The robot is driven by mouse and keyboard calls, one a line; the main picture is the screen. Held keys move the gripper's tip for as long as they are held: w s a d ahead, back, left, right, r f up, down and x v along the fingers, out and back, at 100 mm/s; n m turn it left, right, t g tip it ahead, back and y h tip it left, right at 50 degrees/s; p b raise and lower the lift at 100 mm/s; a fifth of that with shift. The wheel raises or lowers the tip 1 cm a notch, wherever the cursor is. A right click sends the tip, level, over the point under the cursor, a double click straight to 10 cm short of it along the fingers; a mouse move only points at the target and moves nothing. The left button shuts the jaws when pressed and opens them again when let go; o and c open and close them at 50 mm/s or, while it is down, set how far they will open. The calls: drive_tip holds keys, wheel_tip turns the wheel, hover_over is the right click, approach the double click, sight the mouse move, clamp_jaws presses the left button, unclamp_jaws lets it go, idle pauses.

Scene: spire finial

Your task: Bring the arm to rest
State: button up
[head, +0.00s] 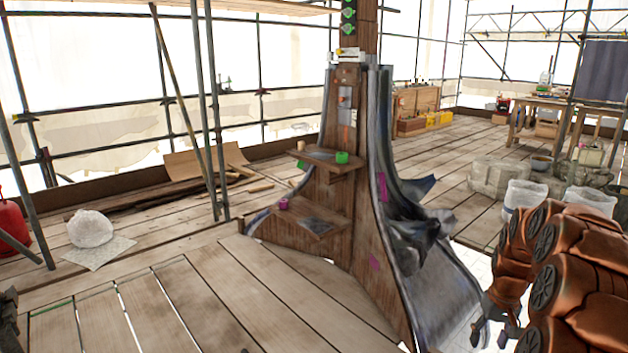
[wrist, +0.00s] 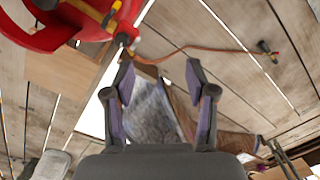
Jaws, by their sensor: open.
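My gripper shows in the head view (head: 494,328) at the lower right, hanging down beside the spire base, at the end of my copper-coloured arm. In the wrist view my gripper (wrist: 160,72) has its two fingers spread apart with nothing between them. Past the fingers is a grey, sheet-like surface, with floor planks around it. The wooden spire base (head: 335,215) with dark metal cladding (head: 455,290) stands in the middle of the head view. The gripper appears to the right of the cladding; whether they touch I cannot tell.
White buckets (head: 525,195) and stone blocks (head: 497,172) stand behind my arm. A red object (wrist: 88,18) is at the wrist view's upper left. Planks at the left front are mostly clear.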

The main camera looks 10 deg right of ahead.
drive_tip(key=s+a+r+n+g, duration=0.1)
drive_tip(key=s+a+r, duration=0.35)
drive_tip(key=a, duration=0.55)
drive_tip(key=s+a+r+n, duration=0.1)
drive_tip(key=s+a+r, duration=0.3)
drive_tip(key=a, duration=0.5)
drive_tip(key=s+a+n+g, duration=0.1)
drive_tip(key=s+a, duration=0.4)
drive_tip(key=s, duration=0.6)
drive_tip(key=s+a+g, duration=0.1)
drive_tip(key=s+a, duration=0.5)
drive_tip(key=s, duration=0.5)
wheel_tip(320, 180, up, 20)
drive_tip(key=t+p, duration=0.1)
drive_tip(key=p, duration=1.8)
drive_tip(key=shift+w+r, duration=0.2)
drive_tip(key=shift+w, duration=0.1)
drive_tip(key=shift+c, duration=0.2)
